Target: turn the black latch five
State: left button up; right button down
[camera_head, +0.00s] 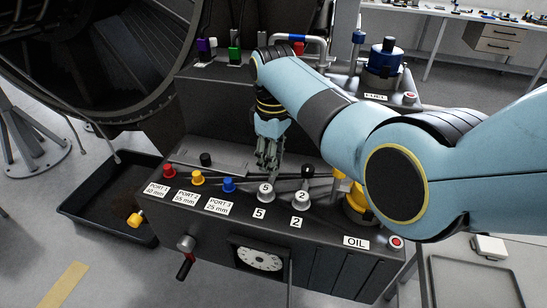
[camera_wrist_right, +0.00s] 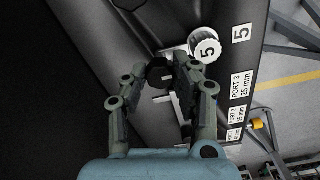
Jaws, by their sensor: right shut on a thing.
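The black latch five (camera_wrist_right: 160,76) shows in the right wrist view as a dark round knob beside a bright metal plate. It sits next to the white-topped knob marked 5 (camera_wrist_right: 205,50). My right gripper (camera_wrist_right: 170,76) is shut on the latch, with a fingertip on either side of it. In the head view my right gripper (camera_head: 268,160) reaches down just behind the knob marked 5 (camera_head: 265,191) and hides the latch. My left gripper is not in view.
A similar black knob (camera_head: 307,171) stands behind the knob marked 2 (camera_head: 301,198). Red, yellow and blue port knobs (camera_head: 197,177) line the panel's left. A black tray (camera_head: 95,211) lies on the floor at left. The blue-capped fuel unit (camera_head: 384,58) stands behind my arm.

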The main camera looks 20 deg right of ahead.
jog(key=c, duration=1)
grip_release()
jog(key=shift+c, duration=0.2)
notch_tip(320, 180, up, 12)
